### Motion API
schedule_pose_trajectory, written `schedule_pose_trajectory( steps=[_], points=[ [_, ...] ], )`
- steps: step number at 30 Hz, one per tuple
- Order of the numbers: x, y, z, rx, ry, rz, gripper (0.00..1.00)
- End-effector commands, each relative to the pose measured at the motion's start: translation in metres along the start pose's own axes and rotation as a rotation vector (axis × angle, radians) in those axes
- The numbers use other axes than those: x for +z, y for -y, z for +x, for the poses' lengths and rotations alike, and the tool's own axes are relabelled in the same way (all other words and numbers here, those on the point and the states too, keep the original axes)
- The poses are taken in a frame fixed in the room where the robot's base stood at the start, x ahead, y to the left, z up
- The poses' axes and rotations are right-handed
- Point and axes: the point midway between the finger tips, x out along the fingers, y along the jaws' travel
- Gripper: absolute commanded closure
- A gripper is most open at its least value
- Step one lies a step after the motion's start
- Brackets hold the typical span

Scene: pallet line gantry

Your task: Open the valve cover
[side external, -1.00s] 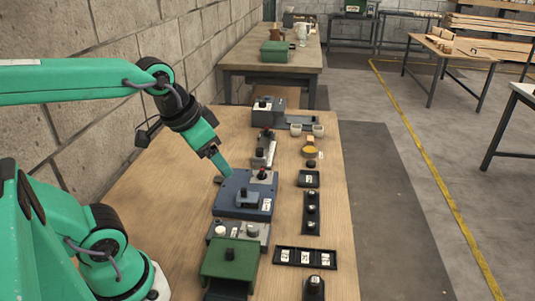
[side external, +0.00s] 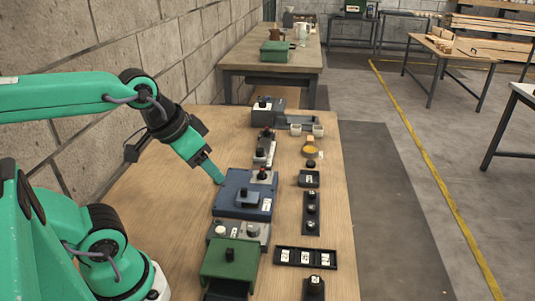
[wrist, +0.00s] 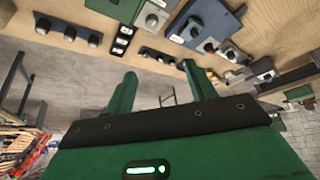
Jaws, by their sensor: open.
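A dark blue box (side external: 228,204) with a dark raised handle (side external: 247,196) and a white label sits mid-bench in the side external view. A green box (side external: 228,262) with a black knob stands nearer the camera. No readable label shows which is the valve cover. My gripper (side external: 220,181) is at the blue box's far left corner, with its tips close to it; contact cannot be told. In the wrist view my gripper (wrist: 164,85) is open with nothing between its fingers. The blue box (wrist: 203,18) and green box (wrist: 115,9) show at the top there.
A grey panel (side external: 262,240) with knobs lies between the two boxes. Behind the blue box are a small red-knobbed unit (side external: 264,155) and a grey box (side external: 262,110). Black trays (side external: 305,257) line the bench's right side. A block wall (side external: 140,60) rises at left.

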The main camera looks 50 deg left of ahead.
Motion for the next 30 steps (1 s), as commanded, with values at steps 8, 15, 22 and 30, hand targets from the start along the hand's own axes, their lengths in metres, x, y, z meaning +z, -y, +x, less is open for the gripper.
schedule_pose_trajectory(
  steps=[8,15,22,30],
  points=[
    [-0.008,0.004,0.005,-0.008,0.033,-0.047,0.62],
    [-0.027,0.015,0.022,-0.031,0.113,-0.170,0.62],
    [-0.047,0.030,0.048,-0.063,0.203,-0.316,0.62],
    [-0.065,0.052,0.085,-0.106,0.305,-0.487,0.62]
  ],
)
